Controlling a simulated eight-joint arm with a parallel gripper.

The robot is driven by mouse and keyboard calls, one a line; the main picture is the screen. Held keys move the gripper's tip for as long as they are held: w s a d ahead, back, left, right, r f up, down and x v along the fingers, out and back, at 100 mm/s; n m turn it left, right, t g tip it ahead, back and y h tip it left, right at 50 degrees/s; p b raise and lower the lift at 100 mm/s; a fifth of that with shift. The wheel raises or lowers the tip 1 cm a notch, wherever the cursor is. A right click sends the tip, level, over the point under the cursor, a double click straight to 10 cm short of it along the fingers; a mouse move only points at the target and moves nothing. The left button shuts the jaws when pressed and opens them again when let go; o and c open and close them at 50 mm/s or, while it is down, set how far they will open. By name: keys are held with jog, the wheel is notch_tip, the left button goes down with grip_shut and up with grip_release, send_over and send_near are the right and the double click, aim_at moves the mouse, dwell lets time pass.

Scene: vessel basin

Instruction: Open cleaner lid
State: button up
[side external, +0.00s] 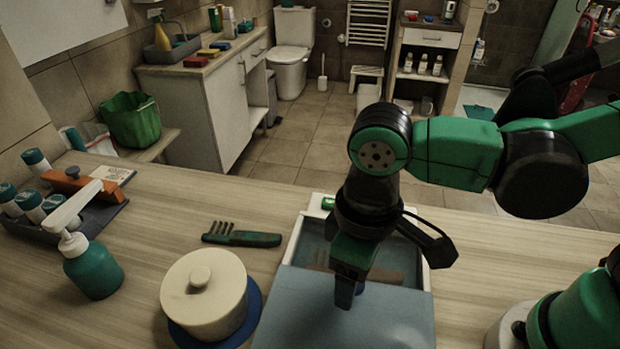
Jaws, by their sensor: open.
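A white box-shaped unit (299,238), which looks like the cleaner, stands on the counter at the lower centre. It has a small green button (327,203) at its far edge. A flat blue-grey panel (300,315), apparently its lid, covers the near side. Behind the panel a blue-grey recess shows, with a brownish object partly visible in it. My gripper (347,298) points down over the unit, its fingertips at or just above the panel; I cannot tell whether they touch it. It is open with nothing seen between the jaws. My arm hides part of the recess.
A cream lidded pot (203,293) on a blue coaster and a green comb (241,236) are left of the unit. A teal pump bottle (93,270) and a dark tray (85,220) with small bottles stand farther left.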

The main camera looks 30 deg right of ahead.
jog(key=shift+r, duration=2.1)
jog(key=w+d+m+t, duration=0.3)
jog(key=d, duration=0.5)
jog(key=w+d+m+t, duration=0.3)
jog(key=d+t, duration=0.1)
jog(key=d, duration=0.4)
jog(key=shift+w+r, duration=0.15)
jog(key=shift+w, duration=0.05)
